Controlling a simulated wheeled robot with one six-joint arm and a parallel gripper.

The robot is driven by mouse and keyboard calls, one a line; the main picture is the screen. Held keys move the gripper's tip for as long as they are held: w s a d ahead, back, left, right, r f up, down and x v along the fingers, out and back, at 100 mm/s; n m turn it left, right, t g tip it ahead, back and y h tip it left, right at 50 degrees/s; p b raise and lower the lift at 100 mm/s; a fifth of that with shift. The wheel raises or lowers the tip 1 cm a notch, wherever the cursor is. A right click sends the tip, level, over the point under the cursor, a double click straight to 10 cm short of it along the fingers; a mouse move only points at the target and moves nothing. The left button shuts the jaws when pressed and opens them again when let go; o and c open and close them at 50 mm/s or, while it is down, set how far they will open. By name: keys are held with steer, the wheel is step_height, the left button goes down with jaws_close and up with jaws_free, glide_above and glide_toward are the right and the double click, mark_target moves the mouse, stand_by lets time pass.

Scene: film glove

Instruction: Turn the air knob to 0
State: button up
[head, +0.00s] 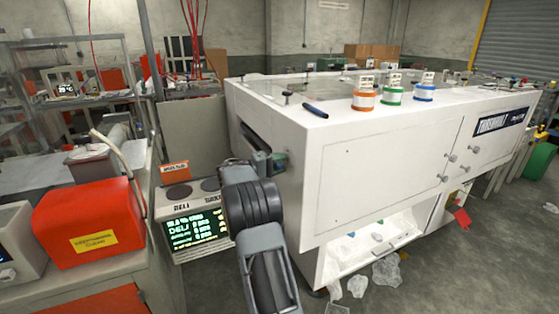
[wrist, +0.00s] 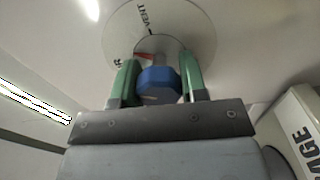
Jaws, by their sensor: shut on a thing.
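The air knob (wrist: 158,84) is blue and faceted, in the middle of the wrist view. Behind it is a round pale dial plate (wrist: 190,25) with the word VENT and a line at its top. A small red mark shows just above the knob's left side, and another label at the plate's left is too partial to read. My gripper (wrist: 156,75) has its two green fingers on either side of the knob and is shut on it. In the head view my gripper (head: 276,161) is at the left end of the white cabinet (head: 350,165), and the knob is hidden.
A panel with a green-text display (head: 195,228) stands just left of my arm. A red box (head: 88,220) sits on the left bench. Spools, including an orange one (head: 365,99), stand on the cabinet top. Crumpled plastic (head: 385,272) lies on the floor at right.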

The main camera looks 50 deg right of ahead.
steer(key=n+p, duration=0.2)
steer(key=n, duration=0.2)
steer(key=shift+r, duration=0.1)
steer(key=shift+n+p, duration=0.8)
steer(key=shift+n, duration=0.1)
steer(key=shift+f+n, duration=0.2)
steer(key=shift+n, duration=0.1)
steer(key=o, duration=0.9)
steer(key=v, duration=1.4)
steer(key=shift+b, duration=0.4)
